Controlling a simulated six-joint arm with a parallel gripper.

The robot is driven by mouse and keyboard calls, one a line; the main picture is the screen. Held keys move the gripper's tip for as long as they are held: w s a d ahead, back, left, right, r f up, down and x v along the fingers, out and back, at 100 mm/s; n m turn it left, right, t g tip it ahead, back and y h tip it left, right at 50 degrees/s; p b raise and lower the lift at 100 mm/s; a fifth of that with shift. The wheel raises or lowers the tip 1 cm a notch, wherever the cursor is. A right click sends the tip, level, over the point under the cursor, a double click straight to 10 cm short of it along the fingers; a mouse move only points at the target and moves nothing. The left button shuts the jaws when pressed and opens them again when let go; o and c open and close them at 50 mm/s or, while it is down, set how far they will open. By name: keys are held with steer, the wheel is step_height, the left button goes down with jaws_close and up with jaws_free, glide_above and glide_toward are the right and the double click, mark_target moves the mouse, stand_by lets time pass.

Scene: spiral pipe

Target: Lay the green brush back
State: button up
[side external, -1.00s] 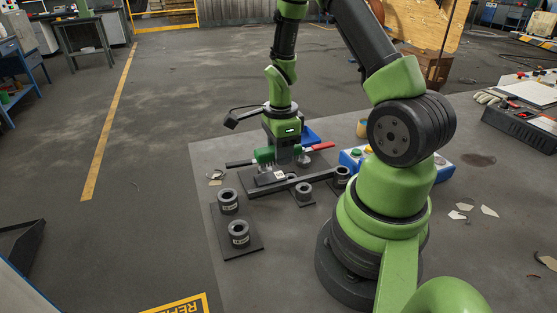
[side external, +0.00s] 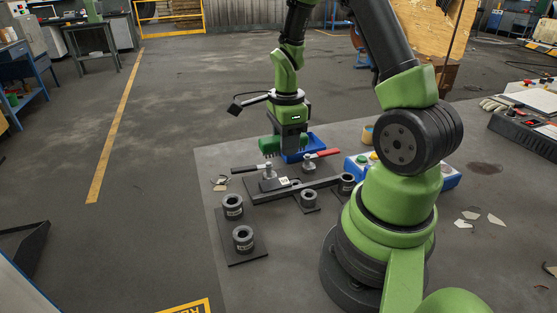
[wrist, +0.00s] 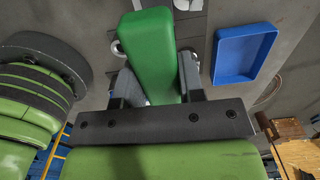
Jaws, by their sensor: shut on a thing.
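The green brush (side external: 270,146) is held in my gripper (side external: 291,150), raised above the dark fixture (side external: 262,190) on the table. In the wrist view my gripper (wrist: 155,88) is shut on the brush's green block (wrist: 148,45), one finger on each side. The brush's underside is hidden in the wrist view. The empty blue tray (side external: 303,152) is just behind and right of my gripper in the side view, and it shows whole in the wrist view (wrist: 245,78), to the right of the brush and apart from it.
The fixture carries a black-handled clamp (side external: 247,169) and a red-handled clamp (side external: 322,155). Several dark pipe rings (side external: 243,238) stand on plates at the front. A blue button box (side external: 445,178) is on the right. Pale shards (side external: 478,217) lie on the table.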

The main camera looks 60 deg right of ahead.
steer(key=shift+a, duration=0.1)
steer(key=shift+a+n, duration=0.3)
steer(key=shift+n, duration=0.2)
steer(key=s+a+n, duration=0.1)
steer(key=a+n, duration=0.3)
steer(key=n, duration=1.3)
glide_toward(284, 224)
steer(key=shift+f, duration=3.45)
steer(key=shift+f, duration=0.1)
steer(key=o, duration=1)
steer(key=shift+c, duration=0.2)
